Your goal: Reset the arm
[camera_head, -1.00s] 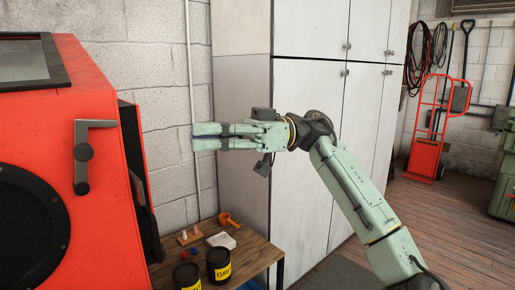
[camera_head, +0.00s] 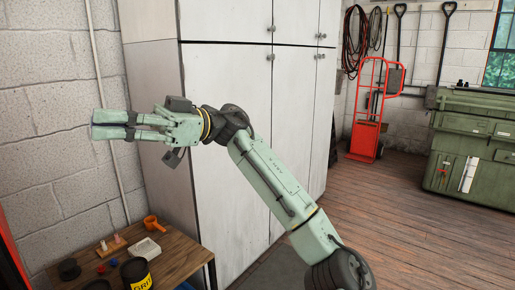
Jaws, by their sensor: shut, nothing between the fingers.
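My arm is pale green with dark joints and reaches up and left from the bottom centre. My gripper (camera_head: 92,125) points left, level, in front of the white block wall and the cabinet's left side. Its fingers lie close together, and nothing is between them. It is in the air, above and apart from the wooden table (camera_head: 180,262).
The table bears a black tin (camera_head: 136,274), an orange scoop (camera_head: 151,223), a white tray (camera_head: 143,249) and small pegs. A tall white cabinet (camera_head: 230,85) stands behind my arm. A red hand truck (camera_head: 367,138) and green chest (camera_head: 475,150) stand right. The wooden floor (camera_head: 385,220) is open.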

